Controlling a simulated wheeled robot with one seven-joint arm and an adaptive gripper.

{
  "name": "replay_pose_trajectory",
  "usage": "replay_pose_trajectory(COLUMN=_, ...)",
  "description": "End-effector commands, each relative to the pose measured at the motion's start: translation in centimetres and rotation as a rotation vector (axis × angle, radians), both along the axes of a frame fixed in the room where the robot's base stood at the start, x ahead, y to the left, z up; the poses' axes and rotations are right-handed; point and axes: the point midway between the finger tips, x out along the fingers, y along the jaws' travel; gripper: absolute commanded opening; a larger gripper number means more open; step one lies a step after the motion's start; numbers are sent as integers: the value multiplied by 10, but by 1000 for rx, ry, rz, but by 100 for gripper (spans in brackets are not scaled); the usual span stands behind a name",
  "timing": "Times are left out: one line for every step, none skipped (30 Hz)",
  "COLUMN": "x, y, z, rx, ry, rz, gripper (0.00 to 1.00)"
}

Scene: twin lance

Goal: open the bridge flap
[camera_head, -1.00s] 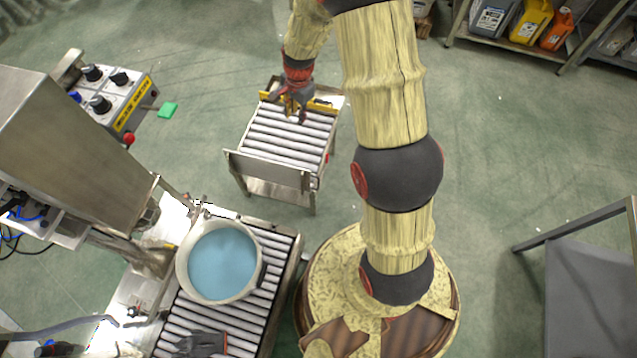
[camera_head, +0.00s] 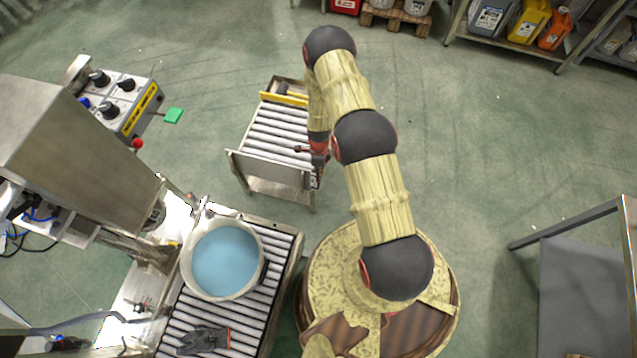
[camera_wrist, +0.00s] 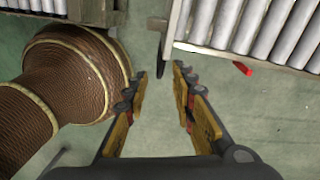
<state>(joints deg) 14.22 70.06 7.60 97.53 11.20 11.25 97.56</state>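The bridge flap appears to be the flat metal plate (camera_head: 268,170) across the near end of the small roller table (camera_head: 243,143). It stands on edge there, facing the larger conveyor, with a gap of floor between. My gripper (camera_head: 317,178) is at the plate's right end, by the table's near right corner; its fingertips are hard to make out in the head view. In the wrist view my gripper (camera_wrist: 160,72) is open, its fingers apart. A thin dark piece (camera_wrist: 163,60) shows at the gap between the fingertips; I cannot tell if it touches them.
The larger roller conveyor (camera_head: 285,245) carries a pail of blue liquid (camera_head: 225,262) and a dark glove (camera_head: 204,340). A hopper machine and a control box (camera_head: 122,100) stand left. A yellow bar (camera_head: 284,98) crosses the small table's far end.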

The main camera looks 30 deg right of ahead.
Motion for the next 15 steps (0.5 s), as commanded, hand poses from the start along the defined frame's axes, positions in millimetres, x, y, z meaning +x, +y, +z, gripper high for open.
replay_pose_trajectory(x=-2, y=0, z=-5, rx=0, ry=3, rz=-5, gripper=26)
replay_pose_trajectory(x=-2, y=0, z=-8, rx=0, ry=3, rz=-6, gripper=26)
replay_pose_trajectory(x=-3, y=1, z=-12, rx=0, ry=3, rz=-7, gripper=26)
replay_pose_trajectory(x=-4, y=1, z=-16, rx=0, ry=4, rz=-7, gripper=26)
replay_pose_trajectory(x=-5, y=1, z=-20, rx=0, ry=4, rz=-7, gripper=26)
replay_pose_trajectory(x=-5, y=2, z=-26, rx=0, ry=5, rz=-6, gripper=26)
replay_pose_trajectory(x=-6, y=2, z=-31, rx=0, ry=5, rz=-5, gripper=26)
replay_pose_trajectory(x=-6, y=3, z=-36, rx=0, ry=5, rz=-5, gripper=26)
replay_pose_trajectory(x=-7, y=3, z=-42, rx=0, ry=5, rz=-4, gripper=26)
replay_pose_trajectory(x=-6, y=3, z=-47, rx=0, ry=3, rz=-5, gripper=26)
replay_pose_trajectory(x=-7, y=3, z=-51, rx=0, ry=3, rz=-5, gripper=26)
replay_pose_trajectory(x=-8, y=4, z=-57, rx=0, ry=3, rz=-5, gripper=26)
replay_pose_trajectory(x=-8, y=4, z=-61, rx=0, ry=3, rz=-5, gripper=26)
replay_pose_trajectory(x=-9, y=4, z=-64, rx=0, ry=3, rz=-5, gripper=26)
replay_pose_trajectory(x=-9, y=5, z=-69, rx=0, ry=3, rz=-4, gripper=26)
